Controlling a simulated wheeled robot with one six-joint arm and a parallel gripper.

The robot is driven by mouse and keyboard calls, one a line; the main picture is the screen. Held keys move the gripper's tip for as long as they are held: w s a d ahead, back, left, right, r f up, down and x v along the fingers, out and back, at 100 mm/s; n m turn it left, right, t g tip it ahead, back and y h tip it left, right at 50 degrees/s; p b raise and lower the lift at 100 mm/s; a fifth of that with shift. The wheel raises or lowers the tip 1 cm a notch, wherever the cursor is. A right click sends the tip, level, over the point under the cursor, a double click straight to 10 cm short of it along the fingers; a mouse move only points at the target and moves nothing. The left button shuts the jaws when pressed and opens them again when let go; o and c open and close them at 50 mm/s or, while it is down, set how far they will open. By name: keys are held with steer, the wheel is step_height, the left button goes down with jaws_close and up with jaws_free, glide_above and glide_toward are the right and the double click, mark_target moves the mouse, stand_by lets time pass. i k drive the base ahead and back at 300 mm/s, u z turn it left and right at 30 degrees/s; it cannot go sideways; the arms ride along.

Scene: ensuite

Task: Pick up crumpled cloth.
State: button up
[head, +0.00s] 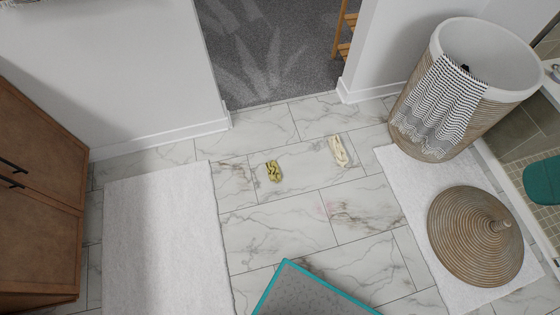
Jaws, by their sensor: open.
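Two small crumpled pieces that look like cloth lie apart on the marble-tiled floor in the head view. One is a yellow-green piece with dark markings (274,171), near the middle. The other is a cream, longer piece (338,151), a little to the right and farther back, nearer the doorway. Both are uncovered and in full sight. I cannot tell from the picture which one the task means. My gripper is not in this view.
A white rug (165,240) lies at left beside a wooden cabinet (35,200). At right stand a wicker hamper (425,135) with a striped towel over its rim, and its woven lid (470,240) on a white mat (400,180). Floor around both pieces is clear.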

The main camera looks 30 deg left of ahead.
mark_target(274, 174)
steer(key=u, duration=0.65)
steer(key=i, duration=0.85)
steer(key=u, duration=0.85)
